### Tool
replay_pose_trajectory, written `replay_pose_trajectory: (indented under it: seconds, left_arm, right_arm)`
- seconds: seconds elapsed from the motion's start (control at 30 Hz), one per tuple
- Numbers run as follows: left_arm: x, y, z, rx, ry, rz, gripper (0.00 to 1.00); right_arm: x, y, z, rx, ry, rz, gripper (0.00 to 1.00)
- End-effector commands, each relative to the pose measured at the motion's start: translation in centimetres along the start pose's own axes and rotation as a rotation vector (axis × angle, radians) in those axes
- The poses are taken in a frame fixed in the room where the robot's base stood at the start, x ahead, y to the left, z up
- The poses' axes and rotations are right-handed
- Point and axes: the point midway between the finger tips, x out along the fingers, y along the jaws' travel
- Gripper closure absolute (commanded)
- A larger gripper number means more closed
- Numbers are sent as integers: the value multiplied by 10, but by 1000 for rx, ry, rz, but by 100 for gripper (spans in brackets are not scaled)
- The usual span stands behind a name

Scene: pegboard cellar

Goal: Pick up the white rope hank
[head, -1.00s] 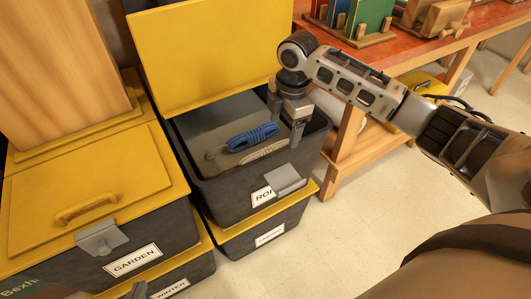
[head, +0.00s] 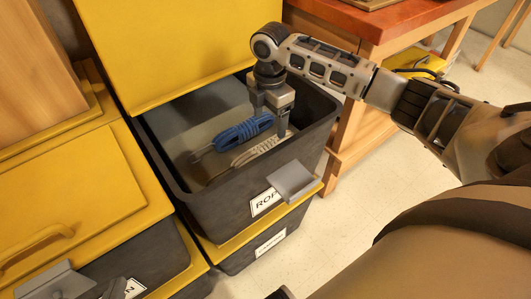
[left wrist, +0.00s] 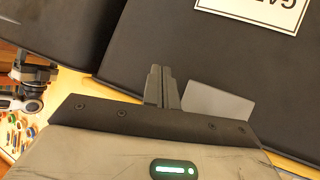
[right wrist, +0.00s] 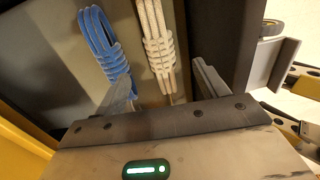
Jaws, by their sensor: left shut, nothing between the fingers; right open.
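The white rope hank (head: 258,150) lies in the open dark bin (head: 215,201) labelled for rope, beside a blue rope hank (head: 240,131). My right gripper (head: 271,118) is open, pointing down inside the bin at the hanks. In the right wrist view, the white hank (right wrist: 156,45) lies lengthwise between the lines of the open fingers (right wrist: 163,88); the blue hank (right wrist: 104,45) is left of it. I cannot tell whether the fingers touch the white hank. My left gripper (left wrist: 161,86) is shut and empty beside a dark bin wall in the left wrist view.
The bin's raised yellow lid (head: 170,45) stands behind it, and its grey latch (head: 291,182) juts from the front. Other yellow-lidded bins (head: 65,215) stand at left. A red-topped wooden bench (head: 365,18) is at right. The pale floor (head: 345,225) is clear at front right.

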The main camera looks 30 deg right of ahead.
Motion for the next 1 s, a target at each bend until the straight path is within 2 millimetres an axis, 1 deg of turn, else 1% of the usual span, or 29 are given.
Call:
replay_pose_trajectory:
  seconds: [0.03, 0.2, 0.3, 0.53, 0.67, 0.83, 0.9, 1.0]
  left_arm:
    - [4, 0, 6, -2, -4, 4, 100]
    - [12, 2, 17, -10, -33, 17, 100]
    - [16, 2, 20, -9, -41, 19, 100]
    - [18, 2, 21, -8, -44, 21, 100]
    - [21, 2, 28, -11, -55, 24, 100]
    - [31, 2, 41, -14, -81, 36, 100]
    - [34, 1, 45, -12, -94, 39, 100]
    - [35, 1, 45, -10, -96, 41, 100]
  right_arm:
    - [15, -1, 0, 1, 1, -5, 27]
    - [42, 0, 0, 1, 0, -2, 27]
    - [50, 0, 0, 1, 0, -1, 27]
    - [56, 0, -1, 0, 0, 0, 27]
    - [71, 0, -2, 0, 1, -1, 27]
    - [98, -1, -2, 1, 0, -2, 27]
    - [103, 0, -2, 1, 0, 0, 27]
    - [104, 0, -2, 0, 0, 2, 27]
